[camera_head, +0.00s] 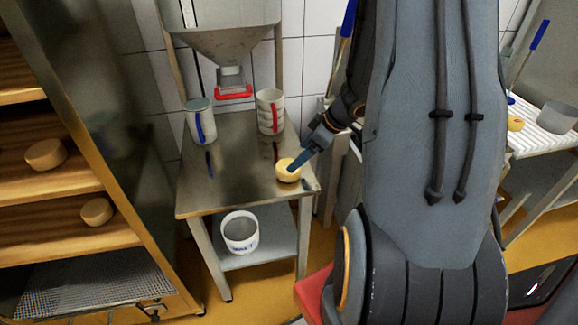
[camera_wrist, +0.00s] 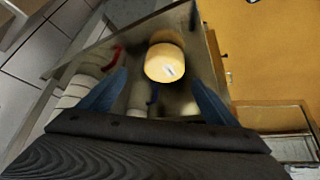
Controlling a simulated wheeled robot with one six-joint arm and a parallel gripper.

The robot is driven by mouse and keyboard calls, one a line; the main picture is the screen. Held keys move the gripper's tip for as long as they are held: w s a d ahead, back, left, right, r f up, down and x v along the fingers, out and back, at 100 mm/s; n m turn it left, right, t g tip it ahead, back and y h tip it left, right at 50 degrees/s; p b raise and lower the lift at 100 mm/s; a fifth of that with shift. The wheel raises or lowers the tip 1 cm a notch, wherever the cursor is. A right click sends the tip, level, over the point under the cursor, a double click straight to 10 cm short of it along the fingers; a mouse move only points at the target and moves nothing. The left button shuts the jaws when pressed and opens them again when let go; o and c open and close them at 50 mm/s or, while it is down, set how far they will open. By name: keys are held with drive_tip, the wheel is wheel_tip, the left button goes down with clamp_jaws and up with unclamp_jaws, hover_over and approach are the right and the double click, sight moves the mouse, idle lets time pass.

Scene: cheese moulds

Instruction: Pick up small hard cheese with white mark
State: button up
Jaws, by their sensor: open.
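A small round yellow cheese (camera_head: 288,170) stands near the right edge of the steel table (camera_head: 225,180). In the wrist view the cheese (camera_wrist: 164,62) shows a small white mark on its face. My gripper (camera_head: 295,166) is at the cheese in the head view, with a blue finger in front of part of it. In the wrist view my gripper (camera_wrist: 158,88) is open, its two blue fingers apart. The cheese appears beyond the fingertips and between their lines; I cannot tell whether any finger touches it.
Two white containers, one with a blue stripe (camera_head: 200,122) and one with a red stripe (camera_head: 270,112), stand at the table's back. A white bucket (camera_head: 240,232) is on the lower shelf. A wooden rack at left holds cheeses (camera_head: 46,154). A white ribbed table (camera_head: 540,122) is at right.

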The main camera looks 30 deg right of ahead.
sight(283, 175)
drive_tip(key=shift+s+a+f, duration=0.1)
drive_tip(key=shift+s+f, duration=0.1)
drive_tip(key=shift+f, duration=0.05)
drive_tip(key=shift+x, duration=0.9)
drive_tip(key=x, duration=0.5)
drive_tip(key=shift+w+a+f, duration=0.1)
drive_tip(key=shift+a+f, duration=0.1)
drive_tip(key=shift+a, duration=0.2)
drive_tip(key=c, duration=1.1)
